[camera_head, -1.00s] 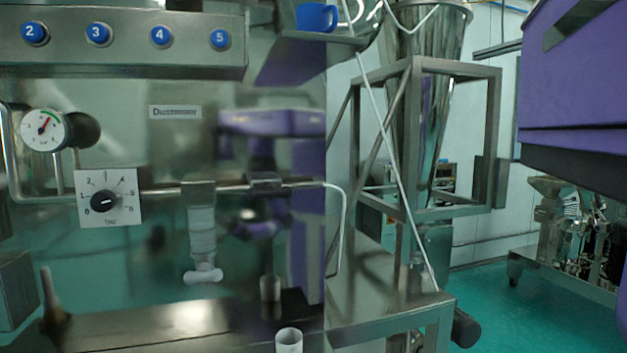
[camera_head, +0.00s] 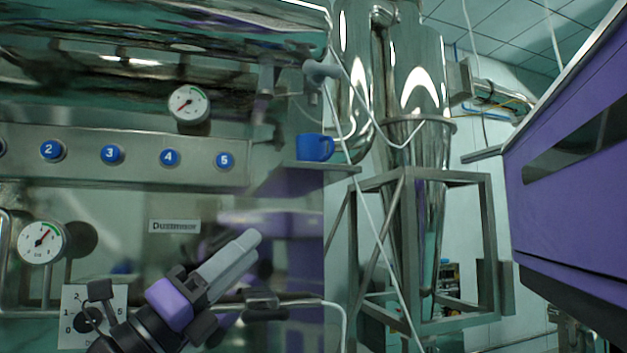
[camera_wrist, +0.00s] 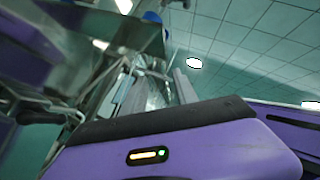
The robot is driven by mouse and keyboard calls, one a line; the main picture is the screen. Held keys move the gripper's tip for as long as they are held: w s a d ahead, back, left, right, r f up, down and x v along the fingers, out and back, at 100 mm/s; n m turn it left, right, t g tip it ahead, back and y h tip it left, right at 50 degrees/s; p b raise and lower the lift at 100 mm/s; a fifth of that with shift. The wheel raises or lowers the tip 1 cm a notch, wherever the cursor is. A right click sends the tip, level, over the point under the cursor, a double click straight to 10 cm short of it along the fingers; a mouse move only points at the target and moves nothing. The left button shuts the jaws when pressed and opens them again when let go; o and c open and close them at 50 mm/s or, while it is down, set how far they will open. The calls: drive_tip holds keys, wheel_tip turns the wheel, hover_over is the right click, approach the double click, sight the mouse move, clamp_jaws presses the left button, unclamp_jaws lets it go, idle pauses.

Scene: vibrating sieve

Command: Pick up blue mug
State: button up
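The blue mug (camera_head: 315,147) stands upright on a small metal shelf (camera_head: 300,168) at the right end of the numbered button panel. Its handle faces right in the head view. My gripper (camera_head: 250,245) is in the lower middle of the head view, pointing up and right, below and left of the mug. Its grey fingers overlap in that view. In the wrist view the fingers (camera_wrist: 154,82) stand apart with a gap between them, so it looks open and empty. A small blue patch (camera_wrist: 152,17) at the top of the wrist view looks like the mug.
A white cable (camera_head: 375,215) hangs just right of the shelf. A metal frame (camera_head: 488,235) around a steel hopper (camera_head: 417,180) stands farther right. A pressure gauge (camera_head: 189,104) and the button panel (camera_head: 80,152) are left of the mug. A horizontal pipe runs behind my gripper.

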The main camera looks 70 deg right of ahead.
drive_tip(key=s+d+r+m+t+y, duration=0.1)
drive_tip(key=s+d+r+m+y, duration=0.15)
drive_tip(key=r, duration=0.35)
drive_tip(key=s+d+r+m+t+y, duration=0.2)
drive_tip(key=d+r+y, duration=0.1)
drive_tip(key=r, duration=0.4)
drive_tip(key=n+t+y+p, duration=0.2)
drive_tip(key=t+y, duration=0.2)
drive_tip(key=t, duration=0.4)
approach(331, 144)
drive_tip(key=shift+y, duration=0.25)
drive_tip(key=x, duration=0.2)
drive_tip(key=p+x, duration=0.1)
drive_tip(key=x, duration=0.2)
drive_tip(key=p+x, duration=0.1)
drive_tip(key=x, duration=0.1)
drive_tip(key=shift+d+r, duration=0.25)
drive_tip(key=shift+d+f, duration=0.25)
drive_tip(key=shift+d, duration=0.1)
clamp_jaws()
